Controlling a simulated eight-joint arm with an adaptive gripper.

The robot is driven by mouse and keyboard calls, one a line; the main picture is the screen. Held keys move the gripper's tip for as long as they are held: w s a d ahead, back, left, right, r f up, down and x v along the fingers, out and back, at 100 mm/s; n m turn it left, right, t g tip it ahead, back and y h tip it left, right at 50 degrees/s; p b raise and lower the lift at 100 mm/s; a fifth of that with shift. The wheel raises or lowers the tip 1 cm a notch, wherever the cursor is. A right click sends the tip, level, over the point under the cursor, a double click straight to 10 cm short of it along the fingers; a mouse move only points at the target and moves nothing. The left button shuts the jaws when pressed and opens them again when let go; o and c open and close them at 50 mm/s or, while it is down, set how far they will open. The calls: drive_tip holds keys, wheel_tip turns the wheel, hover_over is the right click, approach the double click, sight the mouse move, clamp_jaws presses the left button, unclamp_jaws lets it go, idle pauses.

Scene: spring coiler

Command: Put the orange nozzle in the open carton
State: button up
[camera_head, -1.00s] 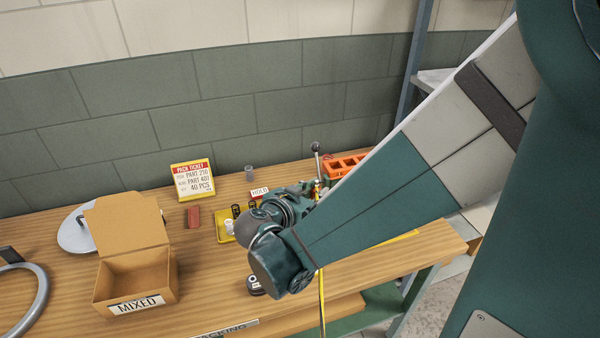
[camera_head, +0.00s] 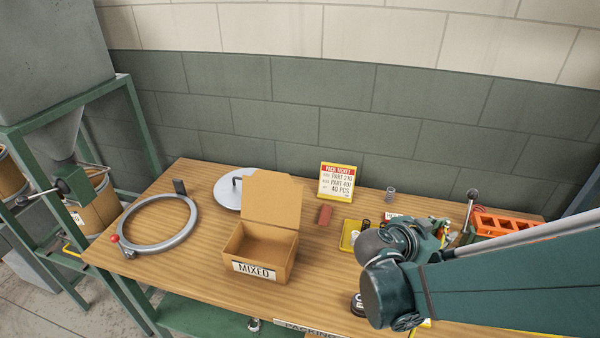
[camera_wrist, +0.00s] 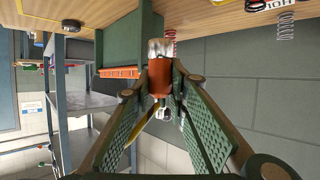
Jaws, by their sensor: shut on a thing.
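The orange nozzle (camera_wrist: 158,80) is between the fingers of my gripper (camera_wrist: 162,72) in the wrist view, with a silvery end pointing away from the palm. My gripper is shut on it. In the head view my own arm covers most of the gripper, and I cannot make out the nozzle there. The open carton (camera_head: 264,247), labelled MIXED, stands on the bench near the middle of the head view. Its lid is raised at the back and its visible inside looks empty. My gripper is to the right of the carton, apart from it.
A grey ring (camera_head: 190,222) lies left of the carton, and a round pale lid (camera_head: 228,196) behind it. An orange rack (camera_head: 505,226) is at the far right.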

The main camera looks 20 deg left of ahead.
drive_tip(key=a+r+n+t+y+p, duration=0.1)
drive_tip(key=a+r+n+y, duration=0.2)
drive_tip(key=a, duration=1.1)
drive_tip(key=s+a+r+n+t+y+p, duration=0.1)
drive_tip(key=a+r+n+y+p, duration=0.1)
drive_tip(key=a, duration=1.3)
drive_tip(key=s+a+r+n+t+y+p, duration=0.1)
drive_tip(key=a+r+n+y, duration=0.3)
drive_tip(key=a, duration=1)
wheel_tip(320, 180, up, 3)
drive_tip(key=shift+s+a+f+t+p, duration=0.2)
drive_tip(key=shift+t+p, duration=0.3)
drive_tip(key=shift+t, duration=0.1)
drive_tip(key=b, duration=0.1)
hover_over(290, 205)
drive_tip(key=s, duration=0.3)
drive_tip(key=shift+s+a+f, duration=0.1)
drive_tip(key=shift+f, duration=2.85)
drive_tip(key=shift+f+b, duration=0.65)
drive_tip(key=shift+f, duration=1.4)
drive_tip(key=shift+f+b, duration=0.45)
drive_tip(key=shift+f, duration=0.05)
